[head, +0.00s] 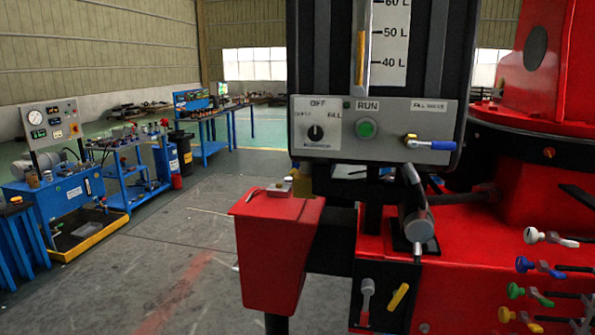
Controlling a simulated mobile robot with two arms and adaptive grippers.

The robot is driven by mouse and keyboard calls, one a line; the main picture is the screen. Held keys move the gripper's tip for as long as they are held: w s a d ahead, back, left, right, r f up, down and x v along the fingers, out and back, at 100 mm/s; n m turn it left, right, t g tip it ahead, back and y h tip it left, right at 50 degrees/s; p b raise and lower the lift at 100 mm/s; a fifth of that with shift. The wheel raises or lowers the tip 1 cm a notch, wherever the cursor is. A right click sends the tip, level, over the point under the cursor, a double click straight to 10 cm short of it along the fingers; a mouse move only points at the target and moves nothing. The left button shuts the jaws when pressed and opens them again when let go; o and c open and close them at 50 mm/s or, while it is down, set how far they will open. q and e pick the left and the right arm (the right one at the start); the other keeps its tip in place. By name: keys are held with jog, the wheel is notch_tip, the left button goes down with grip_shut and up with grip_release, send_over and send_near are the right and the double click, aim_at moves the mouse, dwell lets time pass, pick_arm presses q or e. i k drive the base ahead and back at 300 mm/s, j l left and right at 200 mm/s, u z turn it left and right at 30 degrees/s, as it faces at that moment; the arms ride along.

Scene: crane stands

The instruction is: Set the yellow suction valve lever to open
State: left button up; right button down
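The yellow lever (398,297) is on a black panel (381,322) low on the front of the red machine, right of the picture's middle. It is tilted, with its upper end leaning right. No label for it is readable. A grey lever (366,300) stands nearly upright just to its left on the same panel. Neither of my grippers shows in the head view.
A grey cylindrical fitting (416,218) stands above the yellow lever. Several coloured knobs (525,264) stick out at right.

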aim_at(289, 180)
jog(key=i+j+z, duration=0.65)
jog(key=j+z, duration=0.15)
jog(key=j, duration=0.15)
jog(key=i+j+z, duration=0.25)
jog(key=j, duration=0.15)
jog(key=j+z, duration=0.25)
jog(key=j, duration=0.15)
jog(key=j+z, duration=0.3)
jog(key=j, duration=0.15)
jog(key=j+z, duration=0.25)
jog(key=j, duration=0.25)
jog(key=i, duration=0.05)
